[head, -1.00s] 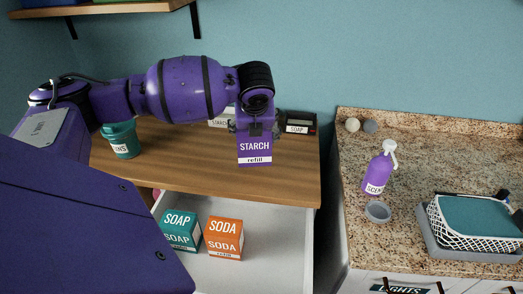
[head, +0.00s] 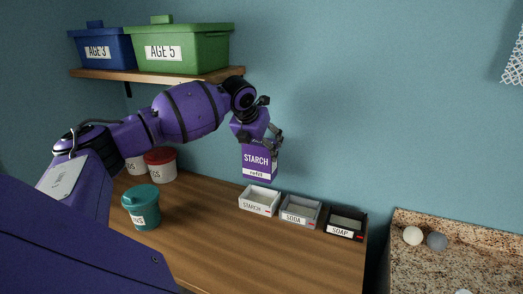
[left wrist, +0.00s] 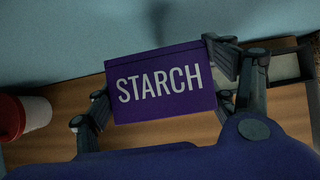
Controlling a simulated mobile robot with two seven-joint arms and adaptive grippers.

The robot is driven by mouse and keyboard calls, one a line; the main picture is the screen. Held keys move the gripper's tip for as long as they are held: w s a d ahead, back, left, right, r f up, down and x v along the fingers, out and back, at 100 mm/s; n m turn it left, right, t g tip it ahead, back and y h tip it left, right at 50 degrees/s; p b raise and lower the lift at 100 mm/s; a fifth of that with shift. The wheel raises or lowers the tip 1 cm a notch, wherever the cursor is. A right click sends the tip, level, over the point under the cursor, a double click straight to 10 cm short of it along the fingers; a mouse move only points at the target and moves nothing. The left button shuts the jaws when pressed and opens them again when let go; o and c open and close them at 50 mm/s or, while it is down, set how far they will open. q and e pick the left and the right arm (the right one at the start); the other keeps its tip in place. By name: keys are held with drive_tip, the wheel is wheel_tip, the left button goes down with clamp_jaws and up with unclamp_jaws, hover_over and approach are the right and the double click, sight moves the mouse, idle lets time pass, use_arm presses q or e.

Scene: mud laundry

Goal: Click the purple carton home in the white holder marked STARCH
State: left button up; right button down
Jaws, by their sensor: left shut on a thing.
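The purple carton (head: 258,161), labelled STARCH refill, hangs upright from my left gripper (head: 262,137), which is shut on its upper part. It is held in the air just above the white holder (head: 259,200) marked STARCH, apart from it. That holder stands at the left of a row on the wooden counter and looks empty. In the left wrist view the carton's STARCH face (left wrist: 160,84) sits between the two fingers and hides most of what lies below. My right gripper is not in view.
A grey SODA holder (head: 300,210) and a black SOAP holder (head: 346,223) stand to the right. A teal tub (head: 142,207) and a red-lidded tub (head: 160,164) are at left. A shelf (head: 160,75) with bins (head: 178,47) overhangs the back left.

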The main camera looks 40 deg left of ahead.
sight(260, 177)
use_arm(q)
drive_tip(key=shift+s+f, duration=0.35)
drive_tip(key=shift+s, duration=0.05)
drive_tip(key=f, duration=0.1)
drive_tip(key=f+b, duration=0.1)
drive_tip(key=f, duration=0.1)
drive_tip(key=shift+w, duration=0.35)
wheel_tip(260, 177, down, 2)
drive_tip(key=shift+s+f+b, duration=0.1)
drive_tip(key=shift+b, duration=0.5)
drive_tip(key=shift+f+b, duration=0.45)
drive_tip(key=shift+f, duration=1.35)
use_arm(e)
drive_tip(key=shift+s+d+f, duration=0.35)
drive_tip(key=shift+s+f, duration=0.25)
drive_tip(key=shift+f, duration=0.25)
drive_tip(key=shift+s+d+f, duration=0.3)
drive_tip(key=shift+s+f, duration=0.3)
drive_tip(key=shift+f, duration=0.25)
use_arm(q)
drive_tip(key=shift+f, duration=1.05)
drive_tip(key=o, duration=1.7)
drive_tip(key=shift+c, duration=0.2)
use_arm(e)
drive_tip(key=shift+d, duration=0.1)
